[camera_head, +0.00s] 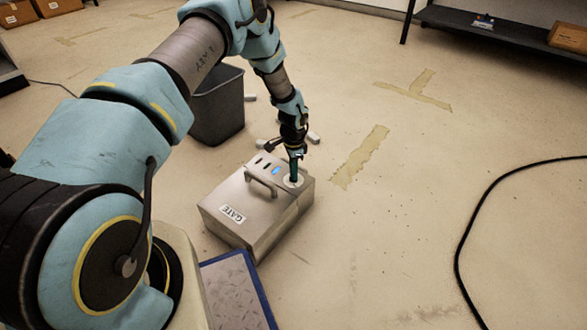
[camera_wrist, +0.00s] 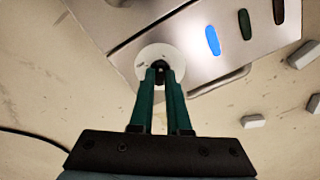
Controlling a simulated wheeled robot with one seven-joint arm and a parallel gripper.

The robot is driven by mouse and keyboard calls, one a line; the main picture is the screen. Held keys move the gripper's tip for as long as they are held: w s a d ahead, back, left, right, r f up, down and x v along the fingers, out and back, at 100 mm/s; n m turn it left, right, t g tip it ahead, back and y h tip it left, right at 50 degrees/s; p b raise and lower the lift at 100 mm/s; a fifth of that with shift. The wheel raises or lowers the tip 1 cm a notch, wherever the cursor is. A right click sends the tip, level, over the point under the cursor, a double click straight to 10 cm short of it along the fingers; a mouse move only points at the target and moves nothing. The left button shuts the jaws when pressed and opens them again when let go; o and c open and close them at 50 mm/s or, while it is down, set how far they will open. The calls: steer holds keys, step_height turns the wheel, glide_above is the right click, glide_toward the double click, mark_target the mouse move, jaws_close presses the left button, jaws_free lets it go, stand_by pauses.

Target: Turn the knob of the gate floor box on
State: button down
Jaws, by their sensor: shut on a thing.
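The gate floor box (camera_head: 245,225) is a beige metal box on the floor with a GATE label and a handle on top. Its top also shows in the wrist view (camera_wrist: 170,30). One indicator on it is lit blue, with darker ones beside it. The knob (camera_wrist: 160,71) is a small dark piece on a round white dial (camera_wrist: 152,58). My gripper (camera_wrist: 160,75) points down at the dial, its two teal fingers close together around the knob and shut on it. The fingers hide most of the knob. In the head view my gripper (camera_head: 295,170) is over the box's right corner.
A dark grey bin (camera_head: 218,108) stands behind the box. Small white blocks (camera_head: 313,137) lie near it. A blue-edged mat (camera_head: 235,290) lies in front of the box. A black cable (camera_head: 462,240) curves across the floor at right. The floor right of the box is clear.

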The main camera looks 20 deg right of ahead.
steer(key=shift+m+p, duration=0.3)
steer(key=shift+m, duration=0.7)
steer(key=c, duration=0.9)
jaws_free()
step_height(320, 180, up, 11)
steer(key=p, duration=0.3)
steer(key=shift+f, duration=0.1)
